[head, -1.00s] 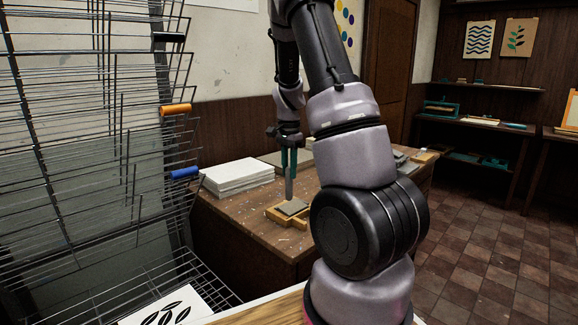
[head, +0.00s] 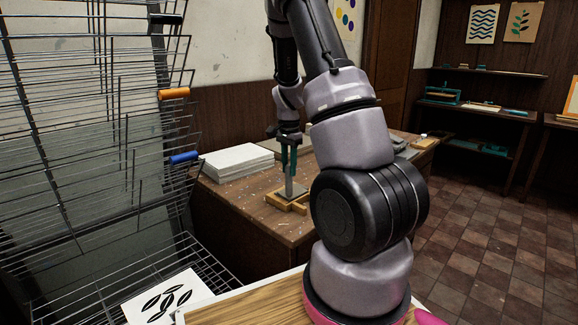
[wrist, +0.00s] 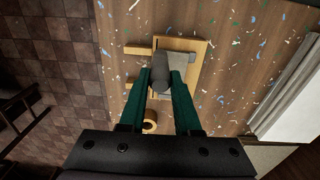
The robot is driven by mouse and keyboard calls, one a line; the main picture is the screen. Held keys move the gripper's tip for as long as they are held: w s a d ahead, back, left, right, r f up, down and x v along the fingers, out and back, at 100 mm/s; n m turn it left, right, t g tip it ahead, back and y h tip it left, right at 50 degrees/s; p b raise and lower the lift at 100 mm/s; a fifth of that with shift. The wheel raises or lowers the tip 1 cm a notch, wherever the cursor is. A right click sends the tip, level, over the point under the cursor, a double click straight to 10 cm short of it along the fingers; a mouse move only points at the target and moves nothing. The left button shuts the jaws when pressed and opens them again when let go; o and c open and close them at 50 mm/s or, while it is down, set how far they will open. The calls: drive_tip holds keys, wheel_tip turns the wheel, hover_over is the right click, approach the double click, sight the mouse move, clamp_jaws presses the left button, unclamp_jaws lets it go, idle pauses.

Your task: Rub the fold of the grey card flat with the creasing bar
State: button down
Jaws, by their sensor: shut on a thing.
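My gripper (head: 289,160) has green fingers and is shut on the grey creasing bar (head: 289,185), which it holds upright. The bar's lower end is at the grey card (head: 299,191), and seems to meet it. The card lies in a yellow wooden holder (head: 284,205) on the brown table. In the wrist view the bar (wrist: 159,72) sits between the fingertips and hides part of the card (wrist: 183,68); the holder's edge (wrist: 203,47) shows around it. The fold itself cannot be made out.
A stack of white paper (head: 237,162) lies left of the holder. A wire drying rack (head: 90,130) with orange and blue handles stands at left. The table (wrist: 240,75) has coloured scraps on it. A round wooden ring end (wrist: 150,126) shows near the fingers.

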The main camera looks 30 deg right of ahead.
drive_tip(key=shift+f, duration=0.5)
idle(0.7)
drive_tip(key=shift+d, duration=0.1)
drive_tip(key=shift+w+d, duration=0.25)
drive_tip(key=shift+d, duration=0.45)
drive_tip(key=shift+w+d, duration=0.2)
drive_tip(key=shift+d, duration=0.45)
drive_tip(key=shift+d, duration=0.15)
drive_tip(key=shift+w+d, duration=0.25)
drive_tip(key=shift+d, duration=0.4)
drive_tip(key=shift+w+d, duration=0.25)
drive_tip(key=shift+d, duration=0.4)
drive_tip(key=shift+d, duration=0.15)
drive_tip(key=d, duration=0.1)
drive_tip(key=w+d, duration=0.1)
drive_tip(key=shift+d, duration=0.3)
